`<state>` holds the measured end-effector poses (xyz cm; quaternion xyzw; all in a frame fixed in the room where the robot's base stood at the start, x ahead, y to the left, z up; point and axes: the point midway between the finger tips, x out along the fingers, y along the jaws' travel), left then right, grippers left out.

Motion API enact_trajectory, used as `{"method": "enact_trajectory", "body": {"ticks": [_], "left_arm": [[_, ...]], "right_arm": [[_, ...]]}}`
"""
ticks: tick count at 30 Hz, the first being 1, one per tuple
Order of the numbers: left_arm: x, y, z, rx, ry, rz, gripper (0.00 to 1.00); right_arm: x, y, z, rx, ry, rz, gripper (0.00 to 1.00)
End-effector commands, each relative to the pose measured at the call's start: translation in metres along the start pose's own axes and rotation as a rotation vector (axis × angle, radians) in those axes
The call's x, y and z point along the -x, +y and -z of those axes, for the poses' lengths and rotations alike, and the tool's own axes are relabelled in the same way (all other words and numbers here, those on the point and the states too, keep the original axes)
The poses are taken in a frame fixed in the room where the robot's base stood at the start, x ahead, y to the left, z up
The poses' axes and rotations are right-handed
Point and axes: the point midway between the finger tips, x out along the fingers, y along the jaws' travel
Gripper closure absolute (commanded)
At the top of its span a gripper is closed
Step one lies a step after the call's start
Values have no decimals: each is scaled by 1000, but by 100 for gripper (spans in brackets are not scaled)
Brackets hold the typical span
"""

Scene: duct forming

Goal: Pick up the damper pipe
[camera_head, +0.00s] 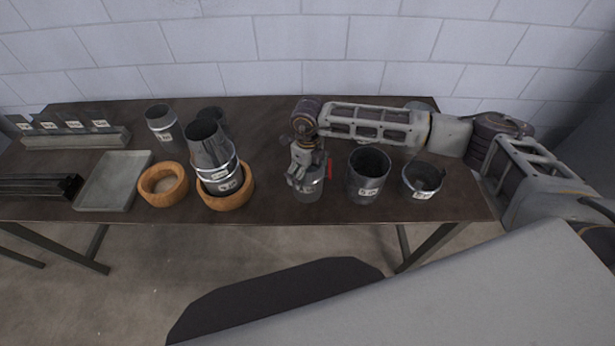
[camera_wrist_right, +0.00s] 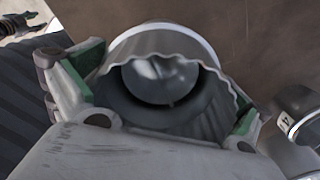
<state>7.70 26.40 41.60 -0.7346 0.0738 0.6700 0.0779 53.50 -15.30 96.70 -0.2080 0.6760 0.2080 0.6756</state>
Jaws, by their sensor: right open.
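A short grey metal pipe (camera_head: 309,190) with a light band and a small red part (camera_head: 329,169) beside it stands upright on the table; I take it for the damper pipe. My right gripper (camera_head: 302,174) is over its top. In the right wrist view the pipe (camera_wrist_right: 150,40) shows a wavy rim and a round disc (camera_wrist_right: 160,79) inside. My right gripper's green-padded fingers (camera_wrist_right: 165,92) are open on either side of it. Whether the pads touch the wall I cannot tell. My left gripper is not in the head view.
To the right stand a dark labelled cup (camera_head: 367,176) and a smaller bucket (camera_head: 422,180). To the left are stacked metal pipes (camera_head: 211,150) in a wooden ring (camera_head: 243,191), an empty wooden ring (camera_head: 148,192), another pipe (camera_head: 161,124) and a grey tray (camera_head: 120,181). A block wall stands behind the table.

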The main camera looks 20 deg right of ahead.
Motion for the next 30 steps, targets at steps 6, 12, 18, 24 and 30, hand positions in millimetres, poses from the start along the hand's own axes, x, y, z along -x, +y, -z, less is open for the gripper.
{"method": "enact_trajectory", "body": {"ticks": [6, 12, 18, 24, 30], "left_arm": [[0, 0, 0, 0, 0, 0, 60], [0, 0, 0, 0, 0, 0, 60], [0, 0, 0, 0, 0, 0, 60], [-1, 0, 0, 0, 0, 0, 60], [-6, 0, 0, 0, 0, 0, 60]], "right_arm": [[0, 0, 0, 0, 0, 0, 14], [0, 0, 0, 0, 0, 0, 40], [1, 0, 0, 0, -1, 0, 45], [4, 0, -1, 0, -2, 0, 45], [20, 0, -1, 0, -4, 0, 45]]}}
